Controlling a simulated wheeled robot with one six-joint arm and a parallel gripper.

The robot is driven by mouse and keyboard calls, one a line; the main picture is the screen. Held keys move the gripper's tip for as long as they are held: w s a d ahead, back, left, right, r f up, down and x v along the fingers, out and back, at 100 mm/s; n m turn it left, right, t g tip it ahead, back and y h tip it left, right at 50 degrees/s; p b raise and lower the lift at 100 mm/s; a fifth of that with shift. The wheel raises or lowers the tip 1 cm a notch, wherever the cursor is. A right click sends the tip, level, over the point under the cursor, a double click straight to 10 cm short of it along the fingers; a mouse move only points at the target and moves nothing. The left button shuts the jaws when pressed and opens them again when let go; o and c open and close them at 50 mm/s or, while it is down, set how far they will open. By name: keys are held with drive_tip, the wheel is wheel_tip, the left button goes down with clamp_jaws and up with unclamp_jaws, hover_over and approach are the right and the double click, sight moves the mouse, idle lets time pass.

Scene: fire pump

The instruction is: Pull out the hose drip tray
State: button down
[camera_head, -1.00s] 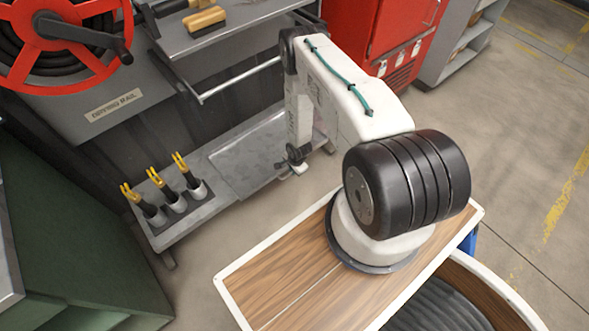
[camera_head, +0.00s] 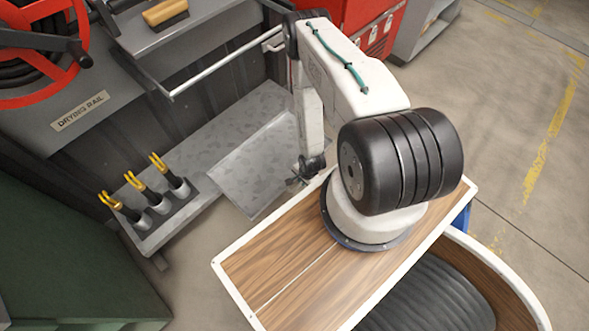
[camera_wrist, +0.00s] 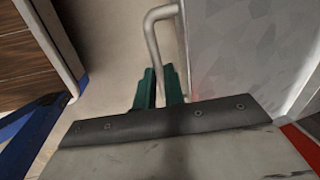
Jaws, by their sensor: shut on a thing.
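The hose drip tray (camera_head: 255,150) is a flat grey metal sheet in the low shelf below the drying rail. In the head view its front part sticks out past the shelf edge towards my wooden deck. In the wrist view the tray (camera_wrist: 245,45) fills the upper right, with a bent metal handle (camera_wrist: 160,14) along its edge. My gripper (camera_wrist: 160,88) has green fingers shut on the handle bar. In the head view my gripper (camera_head: 303,177) is small and dark at the tray's right front corner, partly hidden by my arm.
Several yellow-topped nozzles (camera_head: 142,190) stand in a holder on the shelf's left. The drying rail bar (camera_head: 228,62) runs above the tray. A red hose reel (camera_head: 40,45) is at the upper left, a green cabinet (camera_head: 60,240) at the lower left. Open floor (camera_head: 500,120) lies right.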

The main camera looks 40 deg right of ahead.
drive_tip(key=shift+s+a+f, duration=0.1)
drive_tip(key=shift+s, duration=1.9)
drive_tip(key=c, duration=1.5)
unclamp_jaws()
drive_tip(key=shift+w, duration=0.15)
drive_tip(key=r, duration=0.2)
drive_tip(key=s+r, duration=0.1)
drive_tip(key=r, duration=0.4)
drive_tip(key=shift+s+d+r, duration=0.2)
drive_tip(key=shift+r, duration=0.15)
